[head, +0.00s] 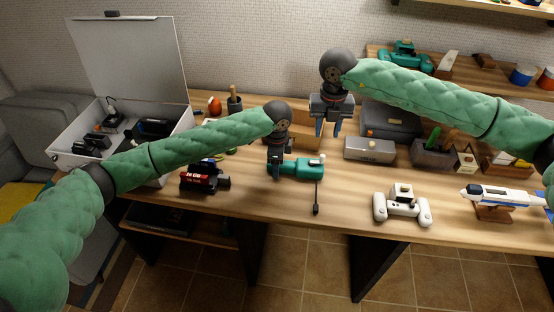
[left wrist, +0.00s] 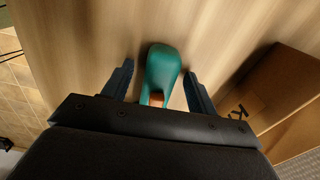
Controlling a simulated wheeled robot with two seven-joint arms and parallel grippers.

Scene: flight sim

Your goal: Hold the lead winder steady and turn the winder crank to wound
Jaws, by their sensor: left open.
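The lead winder (head: 303,165) is a teal body lying on the table near its front middle. A thin black rod with a dark knob, which looks like the winder crank (head: 316,196), extends from it toward the table's front edge. My left gripper (head: 276,172) is over the winder's left end and hides part of it. In the left wrist view the teal winder end (left wrist: 162,70) lies between the spread fingers, with gaps on both sides. My right gripper (head: 328,126) is open and empty, above the table behind and right of the winder.
A red and black device (head: 200,179) lies left of the winder, and a white device (head: 402,206) to the right. A cardboard box (head: 304,132) and a grey box (head: 370,149) stand behind.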

